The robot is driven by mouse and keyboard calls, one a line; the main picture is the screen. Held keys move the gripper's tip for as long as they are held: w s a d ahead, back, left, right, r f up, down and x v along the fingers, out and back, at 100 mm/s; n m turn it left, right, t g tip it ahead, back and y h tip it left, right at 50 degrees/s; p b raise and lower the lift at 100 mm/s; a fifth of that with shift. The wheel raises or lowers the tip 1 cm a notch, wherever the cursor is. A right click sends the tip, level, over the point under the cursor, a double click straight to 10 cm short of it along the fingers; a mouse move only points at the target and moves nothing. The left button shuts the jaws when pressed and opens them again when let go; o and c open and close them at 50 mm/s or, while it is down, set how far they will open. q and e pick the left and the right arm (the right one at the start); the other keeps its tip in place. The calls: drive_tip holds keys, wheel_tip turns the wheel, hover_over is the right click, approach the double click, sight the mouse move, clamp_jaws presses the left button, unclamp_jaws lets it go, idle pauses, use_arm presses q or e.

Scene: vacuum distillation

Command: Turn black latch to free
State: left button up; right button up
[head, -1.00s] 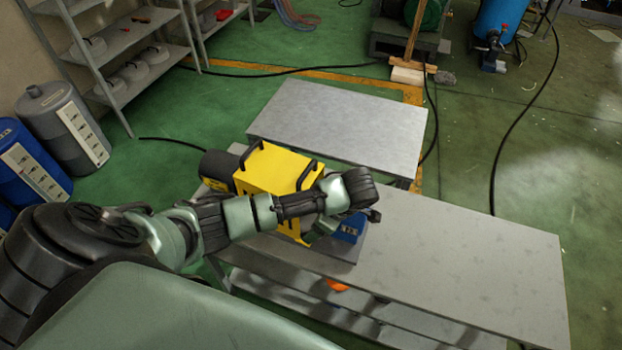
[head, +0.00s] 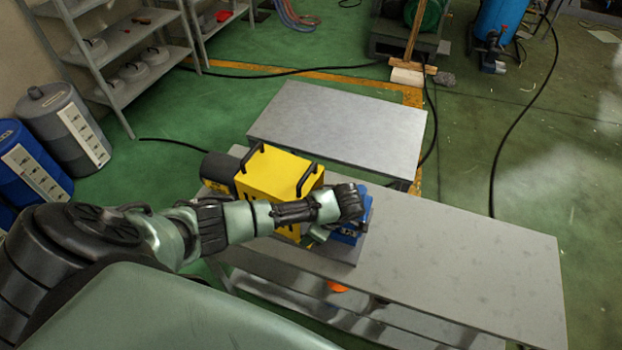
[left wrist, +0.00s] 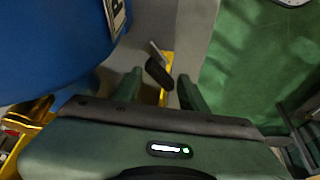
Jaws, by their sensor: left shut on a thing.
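The black latch (left wrist: 158,73) is a short dark lever with a pale metal stem. In the left wrist view it sits tilted between the two green fingers of my left gripper (left wrist: 160,88), which is shut on it. In the head view my left gripper (head: 318,236) is at the right end of the yellow-and-blue machine, and my wrist hides the latch. The machine has a yellow housing (head: 270,177) with black handles and a blue part (head: 348,233), which also fills the upper left of the left wrist view (left wrist: 55,45). My right gripper is in neither view.
The machine stands on the left of a long grey table (head: 460,260), whose right part is clear. A second grey table (head: 340,120) behind is bare. Shelves (head: 130,75), a grey drum (head: 65,125) and a blue drum (head: 30,160) stand at left. Cables lie on the floor.

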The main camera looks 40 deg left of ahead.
use_arm(q)
drive_tip(key=shift+s+m, duration=0.1)
drive_tip(key=shift+m, duration=0.6)
clamp_jaws()
drive_tip(key=shift+m+t, duration=0.6)
drive_tip(key=shift+m, duration=0.3)
drive_tip(key=o, duration=1.5)
unclamp_jaws()
drive_tip(key=shift+d, duration=0.1)
drive_tip(key=b+v, duration=0.1)
drive_tip(key=v, duration=0.7)
drive_tip(key=shift+b, duration=0.3)
